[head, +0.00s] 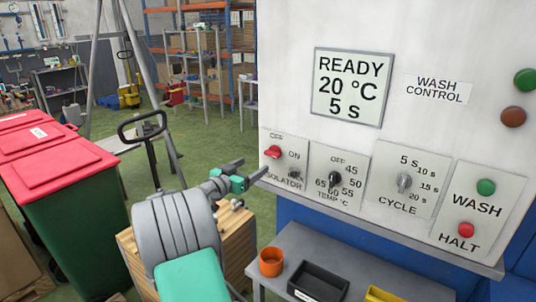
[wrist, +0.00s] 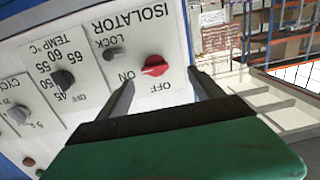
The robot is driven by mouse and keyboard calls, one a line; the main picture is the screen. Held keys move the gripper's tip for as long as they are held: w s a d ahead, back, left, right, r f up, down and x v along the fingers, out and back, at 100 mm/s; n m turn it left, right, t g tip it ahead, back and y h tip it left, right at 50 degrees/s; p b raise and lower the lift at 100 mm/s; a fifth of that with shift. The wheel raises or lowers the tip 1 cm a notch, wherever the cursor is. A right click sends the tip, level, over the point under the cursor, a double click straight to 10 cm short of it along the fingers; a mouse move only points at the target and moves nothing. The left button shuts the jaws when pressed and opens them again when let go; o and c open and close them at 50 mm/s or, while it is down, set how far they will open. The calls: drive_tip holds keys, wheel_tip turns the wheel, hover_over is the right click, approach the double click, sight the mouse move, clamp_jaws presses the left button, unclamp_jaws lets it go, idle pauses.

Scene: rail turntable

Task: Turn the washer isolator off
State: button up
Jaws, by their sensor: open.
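The washer isolator is a red rotary knob (head: 272,152) on a white plate at the left end of the wash control panel. OFF is printed above it and ON to its right. Its grip bar lies roughly level, in line with ON. In the wrist view, upside down, the red knob (wrist: 155,65) shows between my two fingertips, with clear gaps on both sides. A small dark LOCK knob (wrist: 113,54) sits beside the red knob.
TEMP (head: 334,180) and CYCLE (head: 404,182) dials and green WASH (head: 486,187) and red HALT (head: 466,229) buttons sit to the right. A grey shelf (head: 365,273) below holds an orange cup (head: 271,262) and black tray (head: 318,281). A red-lidded green bin (head: 75,205) stands left.

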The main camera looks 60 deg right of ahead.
sight(270, 154)
drive_tip(key=shift+g+h, duration=0.3)
drive_tip(key=d+p, duration=0.1)
drive_tip(key=d, duration=0.1)
drive_tip(key=s+d, duration=0.1)
drive_tip(key=d, duration=0.2)
drive_tip(key=s+d+r+p, duration=0.1)
drive_tip(key=d, duration=0.2)
drive_tip(key=shift+s+p, duration=0.15)
drive_tip(key=shift+p, duration=0.15)
drive_tip(key=shift+d+f, duration=0.15)
drive_tip(key=shift+d, duration=0.15)
drive_tip(key=c, duration=1.4)
